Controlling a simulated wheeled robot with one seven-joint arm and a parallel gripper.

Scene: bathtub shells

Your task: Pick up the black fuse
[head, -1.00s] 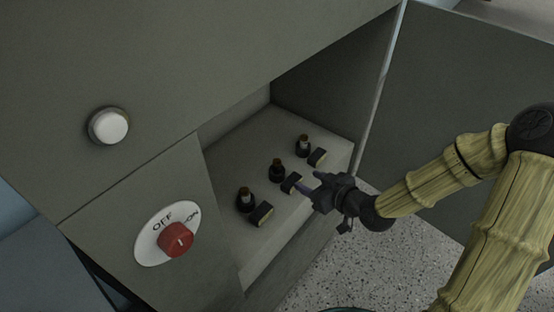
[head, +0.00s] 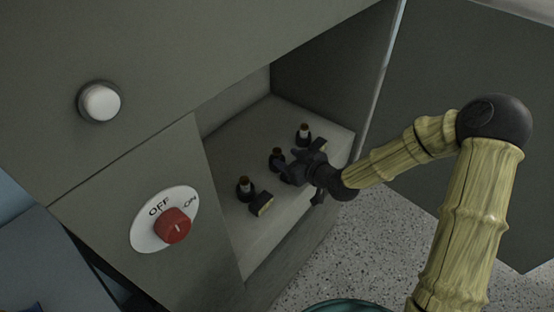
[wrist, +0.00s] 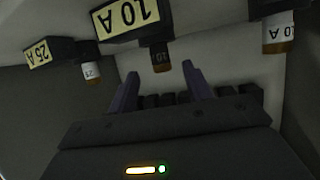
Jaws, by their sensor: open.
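The black fuse (head: 277,155), dark with a brown end, stands in the middle of a row of fuses inside the open cabinet. In the wrist view the black fuse (wrist: 160,57) sits by the 10 A label (wrist: 124,18), ahead of and between the fingertips. My gripper (head: 287,163) is close to it in the head view and hides its lower part. In the wrist view my gripper (wrist: 160,76) is open, with nothing between its fingers.
White-bodied fuses stand on either side, one near (head: 245,188) and one far (head: 304,133). A label block (head: 261,204) sits before the near one. The cabinet has a red OFF/ON knob (head: 173,226) and a white button (head: 101,102). Its door (head: 470,110) is open at right.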

